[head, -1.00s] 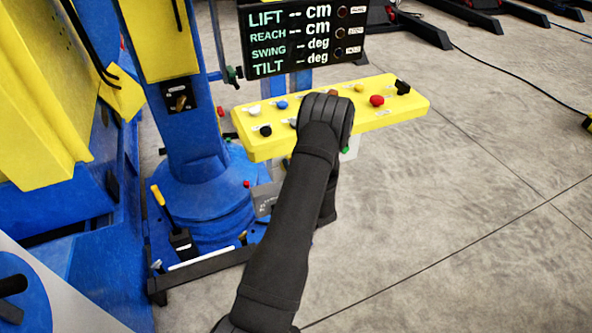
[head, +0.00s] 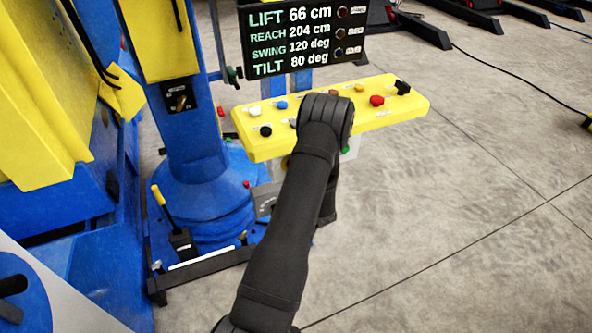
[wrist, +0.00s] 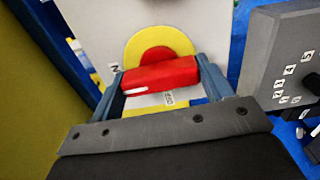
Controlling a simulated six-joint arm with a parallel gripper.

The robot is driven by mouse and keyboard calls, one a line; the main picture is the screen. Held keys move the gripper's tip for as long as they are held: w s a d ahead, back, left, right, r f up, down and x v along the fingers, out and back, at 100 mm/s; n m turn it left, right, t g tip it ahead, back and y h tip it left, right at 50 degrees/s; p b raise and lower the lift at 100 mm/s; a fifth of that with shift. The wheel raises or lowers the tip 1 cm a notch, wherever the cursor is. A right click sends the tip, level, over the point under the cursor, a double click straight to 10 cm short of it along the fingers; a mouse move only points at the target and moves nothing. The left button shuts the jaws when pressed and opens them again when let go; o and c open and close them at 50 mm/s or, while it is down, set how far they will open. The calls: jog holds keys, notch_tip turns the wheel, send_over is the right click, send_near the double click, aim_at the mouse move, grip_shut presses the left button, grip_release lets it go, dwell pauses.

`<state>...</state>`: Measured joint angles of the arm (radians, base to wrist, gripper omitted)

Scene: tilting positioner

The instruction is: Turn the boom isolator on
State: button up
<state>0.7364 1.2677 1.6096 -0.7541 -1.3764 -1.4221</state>
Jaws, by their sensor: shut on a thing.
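The boom isolator shows in the wrist view as a red handle (wrist: 158,76) in front of a yellow disc (wrist: 158,42) on a pale plate (wrist: 205,25). The handle lies nearly level across the picture, slightly tilted. My gripper (wrist: 160,82) is shut on the red handle, one finger at each end. A small label ending in N is partly visible left of the disc, and another sits below the handle. In the head view my forearm and the yellow control panel (head: 370,112) hide the isolator and my fingers. The display (head: 303,40) above is lit with numbers for lift, reach, swing and tilt.
The yellow panel carries several knobs, including a red one (head: 377,100) and a black one (head: 402,87). A grey box (wrist: 285,60) with a numbered dial stands close at right in the wrist view. The blue column (head: 195,140) is left of my arm.

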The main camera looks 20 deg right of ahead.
jog(key=shift+m, duration=0.3)
jog(key=o, duration=1)
jog(key=s, duration=1.7)
jog(key=shift+s, duration=0.25)
jog(key=shift+w, duration=0.1)
jog(key=w, duration=1.7)
jog(key=shift+w, duration=0.2)
jog(key=shift+s, duration=0.1)
